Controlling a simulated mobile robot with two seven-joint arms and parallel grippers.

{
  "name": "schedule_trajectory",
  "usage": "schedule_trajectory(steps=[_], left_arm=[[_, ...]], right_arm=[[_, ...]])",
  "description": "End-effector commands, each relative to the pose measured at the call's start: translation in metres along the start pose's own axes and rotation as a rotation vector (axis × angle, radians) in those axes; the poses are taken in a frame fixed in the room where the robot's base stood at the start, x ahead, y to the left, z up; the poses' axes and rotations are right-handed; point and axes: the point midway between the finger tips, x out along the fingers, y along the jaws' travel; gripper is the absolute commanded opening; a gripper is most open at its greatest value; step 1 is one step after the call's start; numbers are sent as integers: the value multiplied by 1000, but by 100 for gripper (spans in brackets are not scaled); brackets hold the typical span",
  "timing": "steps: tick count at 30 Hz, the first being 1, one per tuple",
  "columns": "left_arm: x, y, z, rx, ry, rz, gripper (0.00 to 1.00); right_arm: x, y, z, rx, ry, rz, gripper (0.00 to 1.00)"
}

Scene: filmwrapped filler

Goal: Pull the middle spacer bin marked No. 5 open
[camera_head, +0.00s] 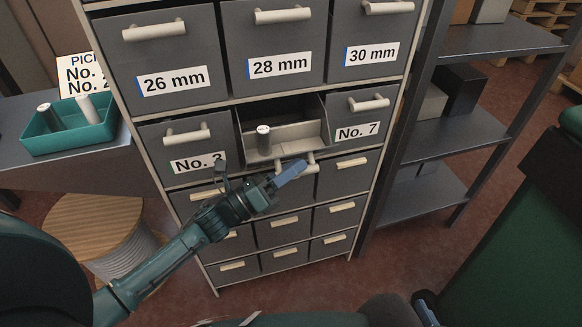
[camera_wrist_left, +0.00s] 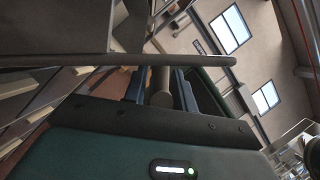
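The middle bin (camera_head: 290,133) of the second row, between the bins marked No. 3 (camera_head: 197,163) and No. 7 (camera_head: 357,132), stands pulled out, with its inside showing. A grey cylindrical spacer (camera_head: 263,141) stands upright in it at the left. No No. 5 label shows. My left gripper (camera_head: 291,172) is at the front of this bin, at its pale handle (camera_head: 311,162). In the left wrist view, the blue fingers (camera_wrist_left: 161,88) lie on both sides of a round bar, apparently the handle, and look closed on it. My right gripper (camera_head: 427,305) barely shows at the bottom edge.
Larger bins marked 26 mm, 28 mm (camera_head: 279,66) and 30 mm are above, closed. Small closed drawers (camera_head: 283,230) are below. A teal tray (camera_head: 68,137) with two cylinders stands on the left table. A grey shelf rack (camera_head: 450,135) stands close on the right.

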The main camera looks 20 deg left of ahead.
Motion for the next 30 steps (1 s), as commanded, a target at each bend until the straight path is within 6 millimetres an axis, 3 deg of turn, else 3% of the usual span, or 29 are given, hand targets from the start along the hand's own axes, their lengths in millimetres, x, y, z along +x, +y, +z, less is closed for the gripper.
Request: schedule_trajectory(steps=[5, 15, 25, 30], left_arm=[[0, 0, 0, -1, 0, 0, 27], [0, 0, 0, -1, 0, 0, 0], [0, 0, 1, -4, 0, 1, 0], [6, -3, 17, -77, 1, 32, 0]], right_arm=[[0, 0, 0, 2, 2, 1, 36], [1, 2, -1, 2, 5, 5, 36], [0, 2, -3, 1, 6, 6, 36], [-3, -2, -11, 12, -21, -1, 36]])
